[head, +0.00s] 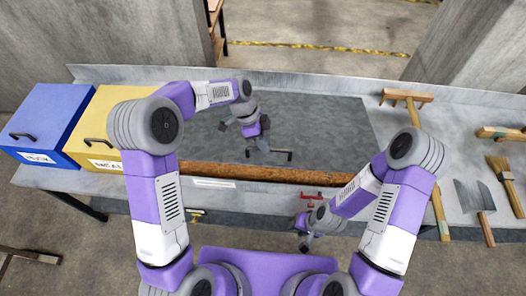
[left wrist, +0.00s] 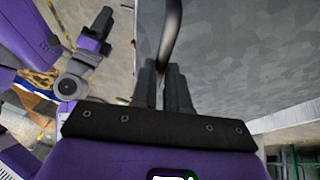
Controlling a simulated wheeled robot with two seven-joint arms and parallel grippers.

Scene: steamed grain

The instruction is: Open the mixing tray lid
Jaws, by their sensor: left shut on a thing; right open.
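The mixing tray lid (head: 330,125) is a wide dark grey mottled panel in the middle of the bench. Its dark bar handle (head: 283,154) is near its front edge. My left gripper (head: 262,146) is shut on the handle; in the left wrist view, the curved handle (left wrist: 172,32) runs up from between the fingers (left wrist: 165,78). A brown, grainy strip (head: 270,173) shows along the tray's front below the lid, so the lid's front edge looks raised; how far I cannot tell. My right gripper (head: 304,242) is open and empty, in front of the bench.
A blue box (head: 50,115) and a yellow box (head: 95,115) stand at the left. A wooden rake-like tool (head: 408,96), a brush (head: 501,168) and bladed tools (head: 475,197) lie at the right. A red fitting (head: 312,197) is at the bench front.

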